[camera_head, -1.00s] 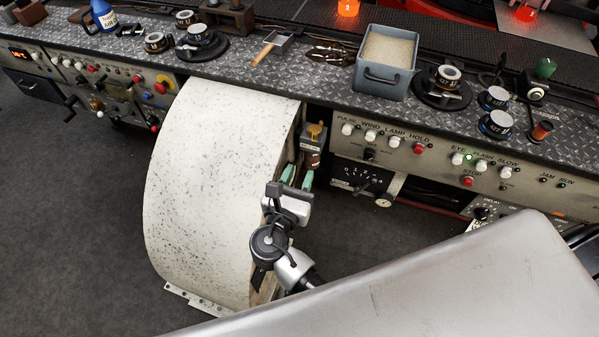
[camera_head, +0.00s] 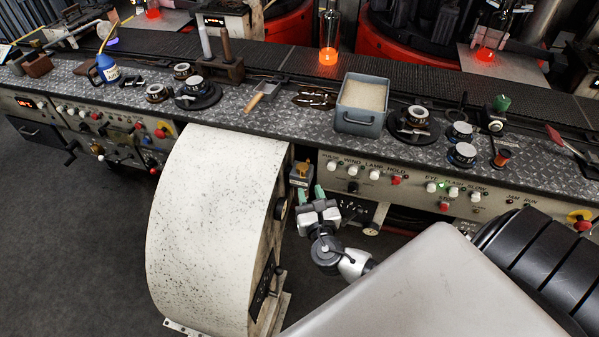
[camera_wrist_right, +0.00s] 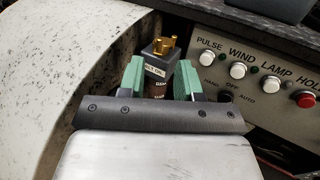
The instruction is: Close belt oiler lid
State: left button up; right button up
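The belt oiler (camera_head: 300,174) is a small dark box with brass fittings on top, beside the large white guard. In the right wrist view the oiler (camera_wrist_right: 155,72) shows a pale label, a dark grey top and a brown lower body. I cannot tell clearly whether its lid is open or shut. My right gripper (camera_head: 311,193) is just in front of and below the oiler. In the wrist view its green fingers (camera_wrist_right: 160,82) are apart, one on each side of the oiler in the picture, with nothing visibly gripped. Contact cannot be made out. My left gripper is not in view.
The white speckled guard (camera_head: 210,225) stands close on the left. The control panel (camera_head: 412,187) with knobs is on the right. The checker-plate bench (camera_head: 270,122) overhangs behind, holding a grey bin (camera_head: 360,122) and several dials.

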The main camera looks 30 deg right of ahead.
aim_at(303, 173)
jog(key=x, duration=0.6)
jog(key=shift+w+d+p, duration=0.2)
jog(key=shift+w+p, duration=0.1)
jog(key=shift+w, duration=0.3)
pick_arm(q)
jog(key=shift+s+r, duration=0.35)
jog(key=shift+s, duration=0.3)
